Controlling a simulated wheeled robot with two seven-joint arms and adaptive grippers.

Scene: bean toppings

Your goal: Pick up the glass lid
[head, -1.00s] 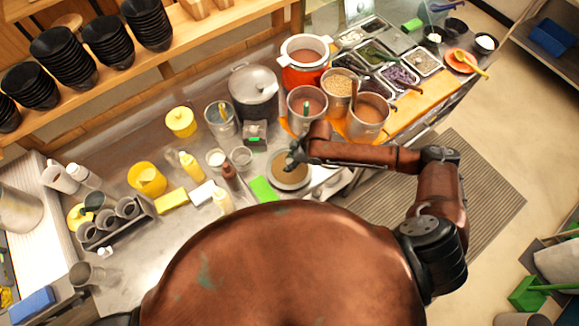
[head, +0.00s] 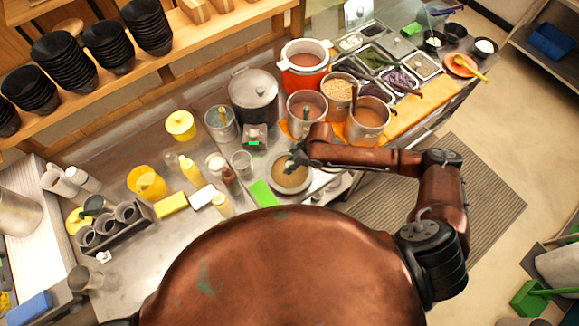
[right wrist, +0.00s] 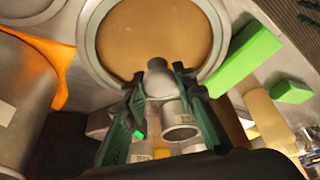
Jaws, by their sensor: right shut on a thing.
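The glass lid (head: 290,178) is a round disc with a pale rim, and brown shows through it. It lies near the counter's front edge in the head view. In the right wrist view the lid (right wrist: 150,40) fills the upper middle, with its grey knob (right wrist: 158,82) between my fingers. My right gripper (head: 291,161) reaches over the lid from the right and is shut on the knob. It also shows from close up in the right wrist view (right wrist: 160,74). I cannot tell whether the lid is clear of what is under it. My left gripper is not in view.
A green block (head: 263,193) lies just left of the lid. A grey lidded pot (head: 254,95), a red pot (head: 304,64) and several metal containers stand behind it. Yellow bottles and a sponge (head: 172,203) are further left. A shelf of black bowls (head: 108,45) runs along the back.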

